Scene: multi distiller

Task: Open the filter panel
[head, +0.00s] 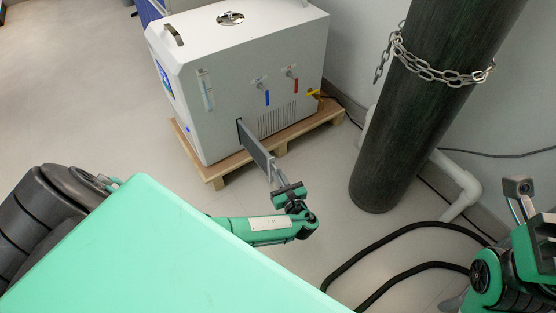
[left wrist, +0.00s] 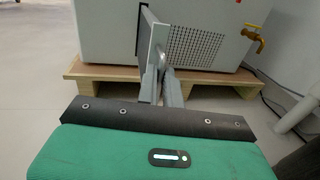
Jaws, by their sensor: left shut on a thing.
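The filter panel (head: 256,147) is a narrow grey plate on the front face of the white distiller box (head: 235,75). It stands swung out from the face at a steep angle, with a dark gap by its inner edge. My left gripper (head: 273,170) is shut on the panel's outer edge. In the left wrist view the panel (left wrist: 147,55) shows nearly edge-on, and the fingers of my left gripper (left wrist: 163,72) meet at its edge. My right gripper (head: 520,200) shows only in part at the right edge, and its jaws are unclear.
The box stands on a wooden pallet (head: 215,178). A vent grille (head: 277,120), blue and red valve handles and a yellow tap (head: 314,93) are right of the panel. A chained dark cylinder (head: 405,130) and black hoses (head: 400,235) stand right. Floor at left is clear.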

